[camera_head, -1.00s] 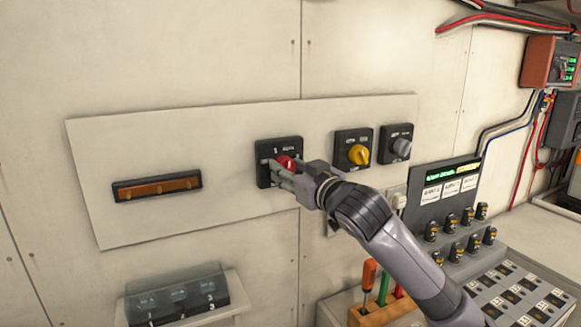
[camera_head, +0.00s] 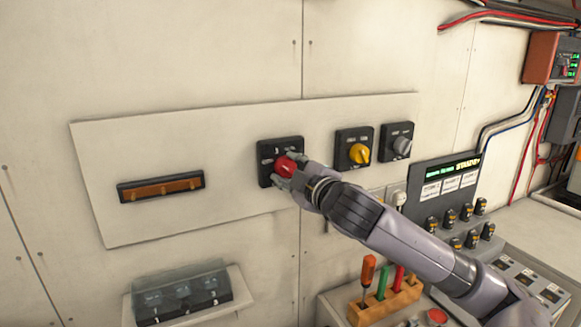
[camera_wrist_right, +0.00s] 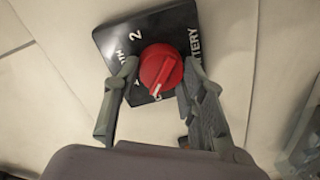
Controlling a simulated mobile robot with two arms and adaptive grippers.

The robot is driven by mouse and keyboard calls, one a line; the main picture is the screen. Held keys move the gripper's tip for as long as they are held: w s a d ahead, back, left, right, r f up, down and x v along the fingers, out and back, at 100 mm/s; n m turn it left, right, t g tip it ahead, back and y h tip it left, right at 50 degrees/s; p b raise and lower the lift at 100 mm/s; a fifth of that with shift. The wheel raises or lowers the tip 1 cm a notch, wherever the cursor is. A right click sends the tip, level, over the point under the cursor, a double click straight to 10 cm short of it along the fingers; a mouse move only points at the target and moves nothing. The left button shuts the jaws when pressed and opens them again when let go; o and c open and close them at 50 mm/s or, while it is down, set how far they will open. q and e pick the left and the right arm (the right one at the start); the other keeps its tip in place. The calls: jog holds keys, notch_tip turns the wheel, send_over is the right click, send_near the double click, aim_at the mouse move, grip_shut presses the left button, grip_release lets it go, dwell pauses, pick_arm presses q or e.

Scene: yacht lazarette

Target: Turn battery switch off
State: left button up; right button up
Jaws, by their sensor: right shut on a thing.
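The battery switch is a red knob (camera_head: 285,166) on a black square plate (camera_head: 266,151), mounted on a pale panel on the wall. My right gripper (camera_head: 287,176) is at the knob, shut on it. In the right wrist view the red knob (camera_wrist_right: 161,70) sits between the two fingers of my right gripper (camera_wrist_right: 157,88). A pale pointer mark on the knob aims toward the lower left of that view. The plate (camera_wrist_right: 118,40) shows "2" and "BATTERY"; other lettering is partly covered. My left gripper is not in view.
To the right on the panel (camera_head: 230,122) are a yellow knob (camera_head: 359,153) and a grey knob (camera_head: 402,146). A fuse strip (camera_head: 160,187) is at left, a clear-covered box (camera_head: 180,297) below. Screwdrivers stand in a wooden block (camera_head: 385,303) under my arm.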

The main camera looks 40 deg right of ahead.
jog(key=shift+n+h+p, duration=0.3)
jog(key=shift+n, duration=1.3)
jog(key=o, duration=1.2)
jog(key=shift+c, duration=0.2)
jog(key=shift+r, duration=0.1)
